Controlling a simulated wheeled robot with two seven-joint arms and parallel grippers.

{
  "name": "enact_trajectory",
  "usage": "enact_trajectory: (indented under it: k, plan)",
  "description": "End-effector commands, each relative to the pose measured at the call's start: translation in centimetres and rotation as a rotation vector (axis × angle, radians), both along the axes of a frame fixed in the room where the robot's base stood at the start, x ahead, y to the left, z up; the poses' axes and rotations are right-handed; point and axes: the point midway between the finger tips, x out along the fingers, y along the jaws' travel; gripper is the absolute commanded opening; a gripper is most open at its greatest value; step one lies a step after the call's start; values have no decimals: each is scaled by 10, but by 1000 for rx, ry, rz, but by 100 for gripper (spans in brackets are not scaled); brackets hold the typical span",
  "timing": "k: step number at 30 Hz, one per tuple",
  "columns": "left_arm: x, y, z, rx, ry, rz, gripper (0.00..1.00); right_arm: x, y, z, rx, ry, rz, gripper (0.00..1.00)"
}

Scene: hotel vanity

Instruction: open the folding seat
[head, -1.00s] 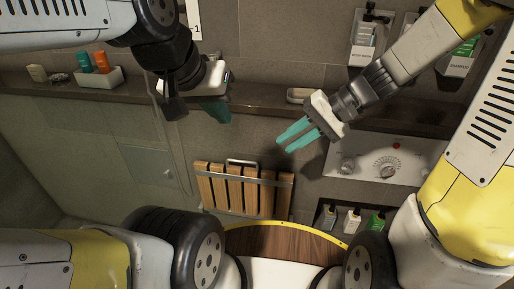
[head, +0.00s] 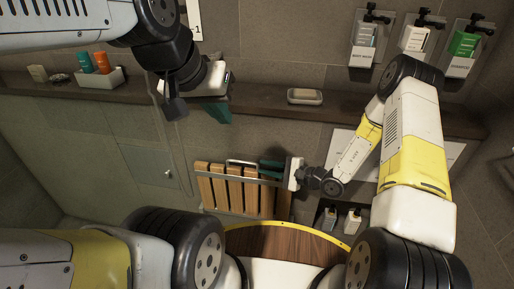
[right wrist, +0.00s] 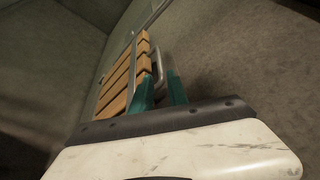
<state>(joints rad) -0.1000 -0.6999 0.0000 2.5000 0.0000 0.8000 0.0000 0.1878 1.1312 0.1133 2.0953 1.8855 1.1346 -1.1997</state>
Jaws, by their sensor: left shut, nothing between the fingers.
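The folding seat (head: 233,192) has wooden slats and a metal frame with a handle-like bar at its top; it stands folded up against the wall in the head view. It also shows in the right wrist view (right wrist: 122,82), ahead and left of the fingers. My right gripper (head: 264,169) is at the seat's upper right corner, its teal fingers spread. In the right wrist view (right wrist: 160,90) the fingers are apart, with the seat's near end at the left finger; whether they touch is unclear. My left gripper (head: 218,114) is shut and empty above the seat, by the ledge.
A ledge (head: 265,99) runs along the wall above, with a soap dish (head: 305,96) and a tray of bottles (head: 100,78). Dispensers (head: 412,40) hang at upper right. A niche with small bottles (head: 352,221) is right of the seat. A control panel is partly hidden behind my right arm.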

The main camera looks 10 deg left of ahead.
Motion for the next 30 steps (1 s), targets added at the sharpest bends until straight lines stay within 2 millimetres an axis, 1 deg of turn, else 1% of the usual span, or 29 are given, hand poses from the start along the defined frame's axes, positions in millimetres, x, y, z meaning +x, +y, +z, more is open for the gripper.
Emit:
enact_trajectory:
  k: [1,9,13,17,23,24,27,30]
  plan:
    - [0,0,0,0,0,0,0,2,8,-1,1,-1,4,20]
    - [0,0,0,0,0,0,0,17,47,-10,0,0,5,20]
    - [0,0,0,0,0,0,0,22,58,-13,0,1,4,20]
    - [0,0,0,0,0,0,0,25,63,-14,0,1,3,20]
    - [0,0,0,0,0,0,0,25,64,-14,0,1,3,20]
    - [0,0,0,0,0,0,0,25,64,-14,0,1,3,18]
    - [0,0,0,0,0,0,0,25,63,-14,0,1,3,0]
    - [0,0,0,0,0,0,0,25,63,-13,0,-1,2,0]
